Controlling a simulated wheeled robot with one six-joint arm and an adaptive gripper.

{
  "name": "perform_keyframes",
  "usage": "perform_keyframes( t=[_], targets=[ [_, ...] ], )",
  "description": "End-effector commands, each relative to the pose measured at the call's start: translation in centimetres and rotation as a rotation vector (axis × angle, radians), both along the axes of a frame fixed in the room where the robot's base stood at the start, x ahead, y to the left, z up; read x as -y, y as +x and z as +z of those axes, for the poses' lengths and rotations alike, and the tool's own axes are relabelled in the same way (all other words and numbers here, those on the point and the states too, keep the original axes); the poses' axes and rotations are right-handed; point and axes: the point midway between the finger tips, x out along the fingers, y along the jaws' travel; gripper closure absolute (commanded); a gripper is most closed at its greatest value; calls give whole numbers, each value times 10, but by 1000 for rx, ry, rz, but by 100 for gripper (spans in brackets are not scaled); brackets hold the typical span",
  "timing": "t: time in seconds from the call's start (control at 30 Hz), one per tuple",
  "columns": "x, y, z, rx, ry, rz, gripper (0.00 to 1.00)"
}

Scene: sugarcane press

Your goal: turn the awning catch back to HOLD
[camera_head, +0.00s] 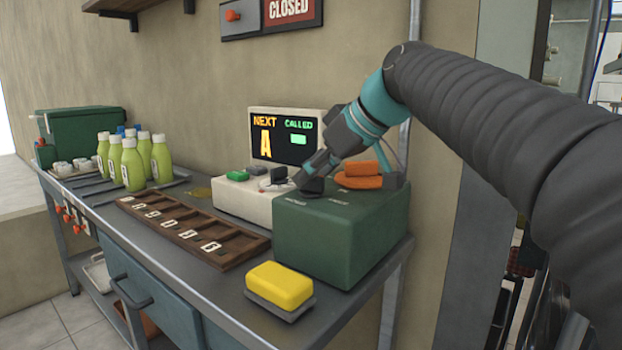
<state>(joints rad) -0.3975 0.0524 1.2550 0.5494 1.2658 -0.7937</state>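My gripper (303,178) reaches down from the right, its fingertips at a dark round knob (312,190) on top of a green box (340,236). The fingers overlap the knob in this view, and I cannot tell whether they touch it or are open or shut. Small labels on the green box are too small to read. An orange handle-like part (362,181) lies on the box behind the knob. No part is legibly marked as the awning catch or HOLD, so its setting cannot be told.
A beige unit (242,202) with a NEXT/CALLED screen (283,140) stands left of the green box. A yellow sponge (280,285) on a tray, a wooden number rack (192,231) and several green bottles (132,165) occupy the counter. A CLOSED sign (290,12) hangs above.

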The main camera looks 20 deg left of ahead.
Motion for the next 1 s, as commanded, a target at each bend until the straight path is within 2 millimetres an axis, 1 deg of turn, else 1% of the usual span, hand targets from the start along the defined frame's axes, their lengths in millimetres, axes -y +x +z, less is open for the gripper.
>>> perform_keyframes(
  t=[0.13,0.43,0.47,0.5,0.6,1.0],
  targets=[
    [-6,3,-7,1,0,-1,61],
    [-7,3,-8,1,0,-1,61],
    [-7,3,-8,1,0,-1,66],
    [-7,3,-8,1,0,-1,76],
    [-7,3,-8,1,0,-1,100],
    [-7,2,-7,1,-1,-28,100]
  ],
)
